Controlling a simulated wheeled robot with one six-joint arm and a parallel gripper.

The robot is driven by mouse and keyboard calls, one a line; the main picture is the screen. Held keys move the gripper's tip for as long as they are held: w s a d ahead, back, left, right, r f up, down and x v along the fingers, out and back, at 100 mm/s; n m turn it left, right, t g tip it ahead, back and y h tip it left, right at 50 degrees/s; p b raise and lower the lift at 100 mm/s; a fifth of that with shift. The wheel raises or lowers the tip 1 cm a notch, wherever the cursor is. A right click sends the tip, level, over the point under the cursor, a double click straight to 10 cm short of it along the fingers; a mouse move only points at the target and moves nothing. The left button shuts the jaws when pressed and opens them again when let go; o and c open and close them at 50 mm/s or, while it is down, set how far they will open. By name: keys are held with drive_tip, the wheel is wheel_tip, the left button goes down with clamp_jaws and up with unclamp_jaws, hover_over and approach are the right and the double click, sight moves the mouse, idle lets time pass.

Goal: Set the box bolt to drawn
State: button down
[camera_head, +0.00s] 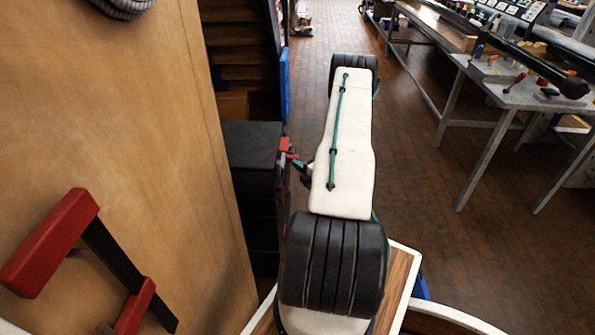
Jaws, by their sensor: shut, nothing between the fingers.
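A black box (250,148) stands left of centre, beside the large tan panel. Small red parts (285,150) sit on its right-hand side; they may belong to the bolt, but its position cannot be made out. My white arm hides much of the middle of the view. A small dark and teal end of my gripper (301,167) shows at the arm's left edge, close to the red parts. It looks shut and empty; whether it touches them cannot be told. Most of the gripper is hidden behind the arm.
A tan panel (110,130) fills the left side, with a red-and-black clamp (52,240) in front. Dark shelves (240,60) stand behind the box. A workbench (500,85) with tools runs along the right. Brick-patterned floor (425,165) between is clear.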

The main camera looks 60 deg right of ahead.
drive_tip(key=shift+w+d+r, duration=0.1)
drive_tip(key=shift+d, duration=0.1)
drive_tip(key=w+a+v, duration=0.1)
drive_tip(key=a+v, duration=0.2)
drive_tip(key=v, duration=1)
drive_tip(key=shift+a, duration=0.1)
idle(0.4)
